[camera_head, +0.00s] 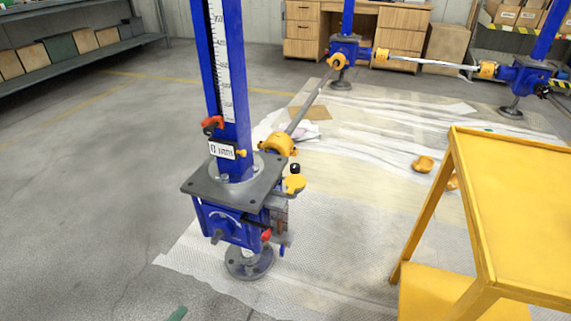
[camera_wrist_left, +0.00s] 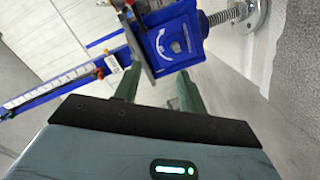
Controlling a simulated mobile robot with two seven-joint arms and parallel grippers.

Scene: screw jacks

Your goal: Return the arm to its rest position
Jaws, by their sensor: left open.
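My left gripper (camera_wrist_left: 158,82) is open in the left wrist view, its two green fingers apart with nothing between them. In the head view only a green tip (camera_head: 177,314) of it shows at the bottom edge, below and left of the near screw jack. That blue jack (camera_head: 230,222) stands upright on a round foot, with a grey plate, a scaled blue column and red and yellow knobs. In the wrist view the jack's blue gearbox (camera_wrist_left: 175,42) appears just beyond the fingertips; I cannot tell whether they touch. My right gripper is not in view.
A yellow table (camera_head: 520,200) stands at the right. A shaft (camera_head: 308,108) runs from the near jack to a far jack (camera_head: 345,45). Another jack (camera_head: 525,75) stands at the far right. Shelves (camera_head: 85,60) line the back left. The left floor is clear.

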